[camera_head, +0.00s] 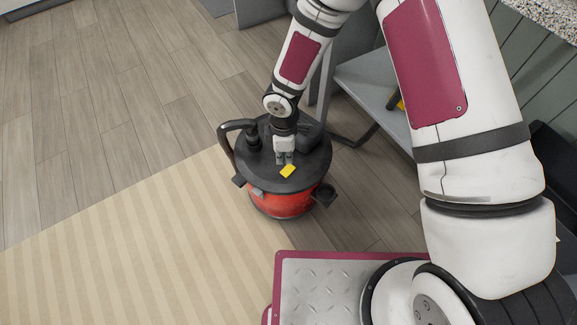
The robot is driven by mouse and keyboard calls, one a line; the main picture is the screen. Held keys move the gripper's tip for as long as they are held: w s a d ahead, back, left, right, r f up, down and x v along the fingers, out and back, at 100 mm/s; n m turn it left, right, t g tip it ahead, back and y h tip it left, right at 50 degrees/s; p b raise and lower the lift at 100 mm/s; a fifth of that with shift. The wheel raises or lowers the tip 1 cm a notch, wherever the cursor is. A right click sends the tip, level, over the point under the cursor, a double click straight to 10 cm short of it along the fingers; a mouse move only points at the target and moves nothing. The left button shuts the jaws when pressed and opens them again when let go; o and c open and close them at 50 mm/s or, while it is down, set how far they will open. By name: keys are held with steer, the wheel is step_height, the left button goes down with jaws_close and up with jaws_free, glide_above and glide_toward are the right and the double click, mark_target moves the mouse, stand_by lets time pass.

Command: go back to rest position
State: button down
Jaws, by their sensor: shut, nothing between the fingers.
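My gripper (284,158) is at the end of my white and maroon arm, in the middle of the head view. It is shut and holds nothing. It points down over the black lid of a red and black canister vacuum (283,204). A small yellow piece (288,171) shows on the lid right by my fingertips. I cannot tell whether the fingertips touch the lid or the yellow piece.
The vacuum has a black hose (227,143) on its left and stands at the edge of a striped beige rug (130,250). A grey shelf unit (372,88) is close behind my arm on the right. The wooden floor (100,90) at the left is clear.

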stand_by(0.5)
steer(key=w+d+r+m+h, duration=0.1)
steer(key=d+r+m, duration=0.1)
steer(key=d+r, duration=0.35)
steer(key=d+r+m+t+h, duration=0.1)
steer(key=d+r+m, duration=0.15)
steer(key=r, duration=0.55)
steer(key=w+d+r+m+h, duration=0.1)
steer(key=d+r+m, duration=0.1)
steer(key=d+r, duration=0.4)
steer(key=s+d+r+m, duration=0.3)
steer(key=s+d+r, duration=0.15)
steer(key=r, duration=0.25)
steer(key=s+d+r+m, duration=0.3)
steer(key=s+r, duration=0.3)
steer(key=r, duration=0.1)
steer(key=s+r+m+y, duration=0.2)
steer(key=s+r+m, duration=0.1)
steer(key=s, duration=0.7)
steer(key=s+r+m+y, duration=0.1)
steer(key=s+r+m, duration=0.25)
steer(key=s, duration=0.75)
step_height(320, 180, up, 30)
steer(key=t+p, duration=0.3)
steer(key=p, duration=2.6)
steer(key=shift+w+d+r, duration=0.2)
steer(key=shift+w+d, duration=0.05)
steer(key=shift+d, duration=0.1)
